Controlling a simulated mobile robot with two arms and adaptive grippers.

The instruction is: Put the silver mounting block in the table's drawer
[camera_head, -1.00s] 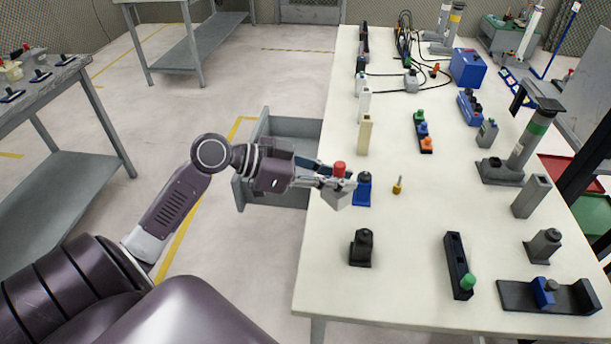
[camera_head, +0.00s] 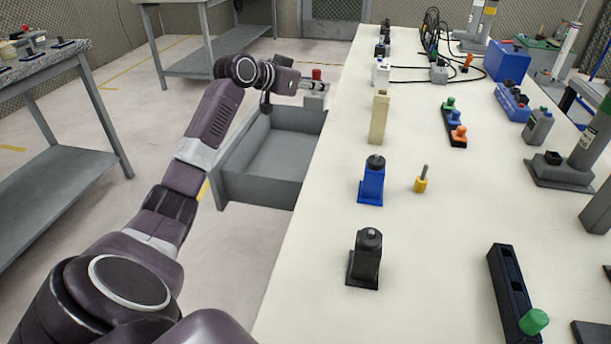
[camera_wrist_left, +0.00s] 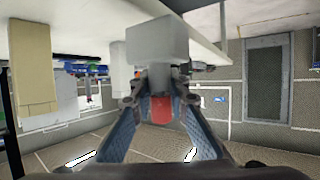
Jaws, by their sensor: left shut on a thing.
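The silver mounting block (camera_head: 316,97), a pale grey block with a red knob on top, is near the table's left edge. It appears at the far right corner of the open drawer (camera_head: 228,187); its height over the drawer is unclear. My left gripper (camera_head: 311,86) is shut on it. In the left wrist view the gripper (camera_wrist_left: 160,95) has both blue fingers around the red knob, with the grey block (camera_wrist_left: 158,40) beyond. The drawer is grey, pulled out from the table's left side, and its visible inside is empty. My right gripper is not in view.
The white table (camera_head: 440,240) carries a beige block (camera_head: 379,118), a blue block (camera_head: 372,184), a black block (camera_head: 366,258) and a yellow-based pin (camera_head: 421,182) near its left side. A grey workbench (camera_head: 60,150) stands at the left. Floor lies clear between it and the drawer.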

